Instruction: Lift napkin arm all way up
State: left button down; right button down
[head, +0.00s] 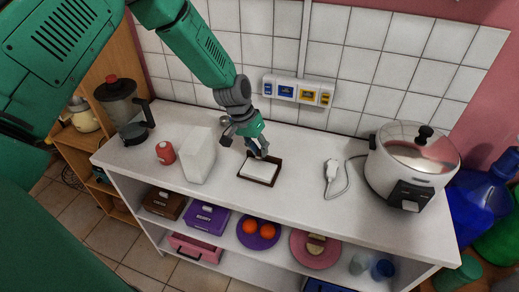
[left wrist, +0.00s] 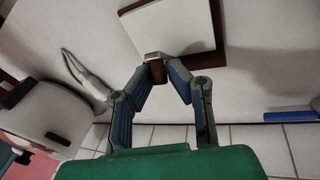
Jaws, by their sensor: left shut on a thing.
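The napkin holder is a dark brown tray (head: 273,181) with a stack of white napkins (head: 258,171) in it, on the white countertop. My left gripper (head: 262,154) is at its back edge. In the left wrist view the fingers (left wrist: 157,73) are shut on the napkin arm (left wrist: 155,57), a small grey piece at the edge of the napkins (left wrist: 175,25). The fingers hide part of the arm, so its exact angle is hard to tell. It looks low, close to the napkins. My right gripper is not in view.
A white box (head: 198,156) and a red canister (head: 165,153) stand left of the holder. A corded white device (head: 331,172) and a rice cooker (head: 410,165) are to the right. A socket strip (head: 298,90) is on the tiled wall behind. The counter in front is clear.

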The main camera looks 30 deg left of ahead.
pick_arm(q)
jog(key=shift+f, duration=0.1)
dwell(0.5)
jog(key=c, duration=1.6)
grip_release()
jog(key=shift+o, duration=0.3)
jog(key=shift+w, duration=0.1)
jog(key=shift+a, duration=0.1)
jog(key=v, duration=1.1)
jog(key=shift+a+r, duration=0.2)
jog(key=shift+r, duration=0.1)
